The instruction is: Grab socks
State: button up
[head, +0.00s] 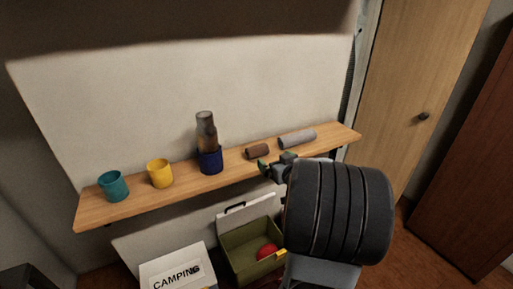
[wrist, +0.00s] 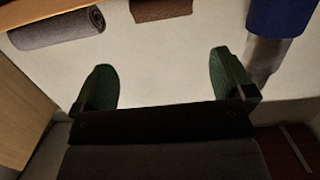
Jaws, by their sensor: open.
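Two rolled-up cloth bundles that look like socks lie on the wooden shelf: a brown roll (head: 257,151) and a longer grey roll (head: 297,138) to its right. In the wrist view the grey roll (wrist: 55,29) is at upper left and the brown roll (wrist: 160,8) is cut off by the top edge. My gripper (head: 276,161) is open and empty, close to the shelf's front edge near the brown roll. In the wrist view my gripper (wrist: 165,82) has its green fingertips wide apart, with only pale wall between them.
The shelf (head: 135,204) also carries a teal cup (head: 113,187), a yellow cup (head: 160,174) and a blue cup (head: 211,160) with a tall brown-grey object (head: 206,130) in it. Below stand a CAMPING box (head: 180,272) and an open green box (head: 235,262) holding a red ball (head: 267,251).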

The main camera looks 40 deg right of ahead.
aim_at(259, 147)
jog(key=p+x, duration=0.1)
jog(key=x, duration=0.7)
jog(key=shift+a, duration=0.1)
jog(key=shift+r+p+x, duration=0.2)
jog(key=shift+p+x, duration=0.85)
jog(key=shift+x, duration=1.7)
jog(key=shift+a, duration=0.15)
jog(key=c, duration=0.6)
